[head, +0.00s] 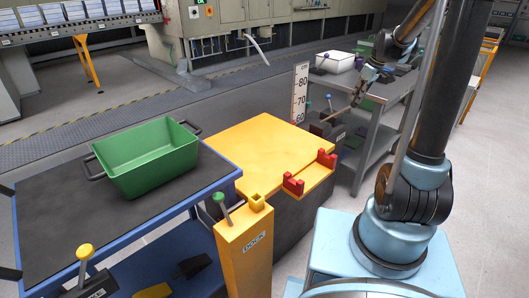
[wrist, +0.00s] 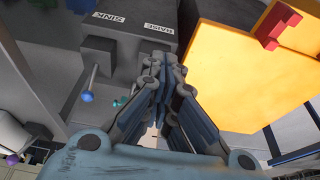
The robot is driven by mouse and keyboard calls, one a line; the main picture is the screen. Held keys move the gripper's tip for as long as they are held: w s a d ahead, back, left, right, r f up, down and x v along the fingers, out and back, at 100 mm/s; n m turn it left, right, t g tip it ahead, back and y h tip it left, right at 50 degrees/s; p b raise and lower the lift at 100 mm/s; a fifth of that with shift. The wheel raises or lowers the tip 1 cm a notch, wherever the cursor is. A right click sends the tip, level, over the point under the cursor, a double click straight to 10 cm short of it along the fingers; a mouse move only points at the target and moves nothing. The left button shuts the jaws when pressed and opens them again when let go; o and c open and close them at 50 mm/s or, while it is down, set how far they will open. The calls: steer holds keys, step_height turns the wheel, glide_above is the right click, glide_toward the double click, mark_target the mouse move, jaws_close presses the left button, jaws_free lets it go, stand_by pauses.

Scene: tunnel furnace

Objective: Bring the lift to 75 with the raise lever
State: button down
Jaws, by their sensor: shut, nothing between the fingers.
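The yellow lift platform (head: 265,145) stands in the middle of the head view, with a white cm scale (head: 300,92) behind it showing 80, 70 and 60. Its back edge is near the 60 mark. A dark lever box (wrist: 113,60) carries the labels SINK (wrist: 110,16) and RAISE (wrist: 163,28). A blue-knobbed lever (wrist: 86,96) stands on the SINK side; its knob also shows in the head view (head: 329,97). My gripper (wrist: 163,60) is shut and empty, its fingers in front of the RAISE side. They hide the raise lever there; whether they touch it I cannot tell.
A green crate (head: 149,174) sits on the dark blue-edged table at left. A yellow DOCK post (head: 245,245) with a green-knobbed lever stands in front of the platform. Red brackets (head: 293,184) rise from the platform edge. A grey cart (head: 385,92) stands behind the lever box.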

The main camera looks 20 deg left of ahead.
steer(key=shift+s+d+f, duration=0.3)
steer(key=shift+d+f, duration=0.25)
steer(key=shift+f, duration=0.25)
steer(key=shift+s+d+f, duration=0.3)
steer(key=shift+d+f, duration=0.25)
steer(key=shift+f, duration=0.2)
steer(key=shift+f, duration=0.1)
steer(key=shift+s+d+f, duration=0.15)
steer(key=shift+d+f, duration=0.1)
steer(key=shift+f, duration=0.3)
steer(key=shift+s+d+f, duration=0.15)
steer(key=shift+d+f, duration=0.15)
steer(key=shift+f, duration=0.3)
steer(key=shift+s+d+f, duration=0.15)
steer(key=shift+d+f, duration=0.1)
steer(key=shift+f, duration=0.3)
steer(key=shift+s+d+f, duration=0.1)
steer(key=shift+d+f, duration=0.1)
steer(key=shift+f, duration=0.45)
steer(key=shift+s+d+f, duration=0.1)
steer(key=shift+d+f, duration=0.05)
steer(key=shift+f, duration=0.5)
steer(key=shift+s+d+f, duration=0.1)
steer(key=shift+d+f, duration=0.1)
steer(key=shift+f, duration=0.55)
